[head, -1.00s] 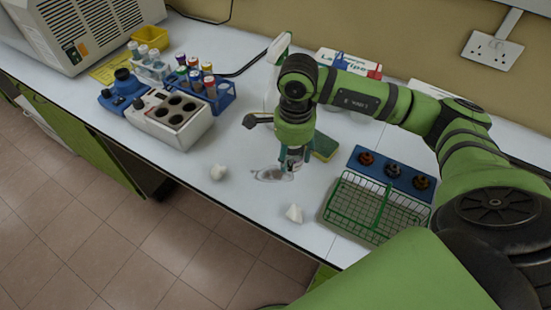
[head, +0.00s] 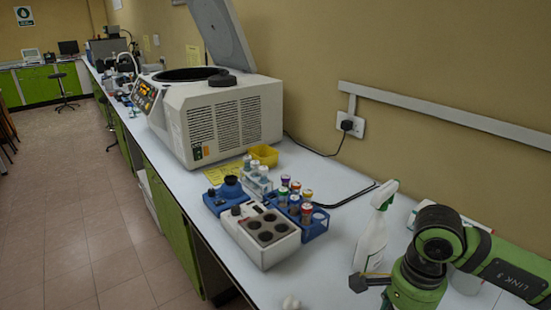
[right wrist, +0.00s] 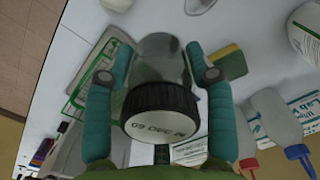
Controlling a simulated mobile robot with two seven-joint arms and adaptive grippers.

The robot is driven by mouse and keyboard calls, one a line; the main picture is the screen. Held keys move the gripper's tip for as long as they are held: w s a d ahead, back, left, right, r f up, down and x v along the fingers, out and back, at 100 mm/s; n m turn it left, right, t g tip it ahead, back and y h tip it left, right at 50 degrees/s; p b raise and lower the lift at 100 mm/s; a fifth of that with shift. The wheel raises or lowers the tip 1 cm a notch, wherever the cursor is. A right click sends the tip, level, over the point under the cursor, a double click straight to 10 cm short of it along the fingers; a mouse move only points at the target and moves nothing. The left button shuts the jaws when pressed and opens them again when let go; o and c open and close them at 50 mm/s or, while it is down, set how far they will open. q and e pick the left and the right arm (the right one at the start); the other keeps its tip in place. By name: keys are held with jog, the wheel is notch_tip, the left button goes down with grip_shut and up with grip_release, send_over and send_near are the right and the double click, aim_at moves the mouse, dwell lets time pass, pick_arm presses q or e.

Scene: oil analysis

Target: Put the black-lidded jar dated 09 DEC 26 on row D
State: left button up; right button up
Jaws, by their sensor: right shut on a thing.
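The black-lidded jar (right wrist: 160,105) is clear glass and shows large in the right wrist view. Its white lid top carries dark print that reads as 09 DEC, with the last figures hard to read. My right gripper (right wrist: 158,52) is shut on the jar, with one teal finger on each side. In the head view only my green right arm shows at the lower right; its fingers and the jar are out of that picture. My left gripper is in neither current view. No row marked D can be made out.
In the head view a white centrifuge (head: 215,115) stands with its lid up. Before it are a heater block (head: 262,234), a blue tube rack (head: 303,218) and a spray bottle (head: 376,228).

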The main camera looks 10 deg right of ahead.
jog(key=w+a+n, duration=0.2)
jog(key=a+n, duration=0.6)
jog(key=n, duration=0.6)
jog(key=shift+a+r+n, duration=0.2)
jog(key=shift+r+n, duration=0.1)
jog(key=shift+r, duration=0.15)
jog(key=shift+w, duration=0.1)
jog(key=shift+f, duration=0.1)
